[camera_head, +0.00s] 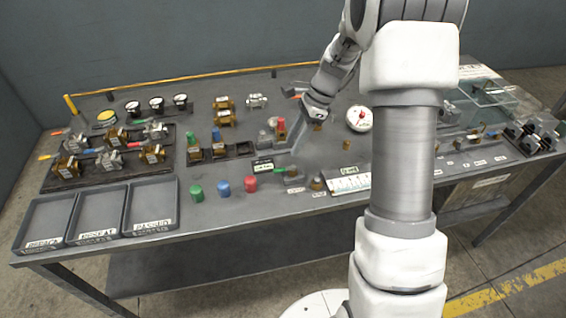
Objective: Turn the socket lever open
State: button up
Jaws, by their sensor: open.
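A small grey block (294,176) near the front middle of the bench carries a green lever (280,169). It seems to be the socket, though its label is too small to read surely. The green lever points left, towards a small sign (262,166). My gripper (297,146) is open, pointing down over the bench behind the block and apart from the lever. Its fingers are thin and pale, and I see nothing held between them. My own arm hides part of the bench to the right.
Green, blue and red caps (223,187) stand left of the block. Brass and grey valves (115,135) sit on a dark mat at left, behind three labelled trays (97,212). A round gauge (359,118) stands right of my gripper. A white chart (349,184) lies at the front edge.

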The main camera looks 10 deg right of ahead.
aim_at(280, 169)
jog(key=x, duration=0.8)
jog(key=shift+f, duration=0.15)
grip_shut()
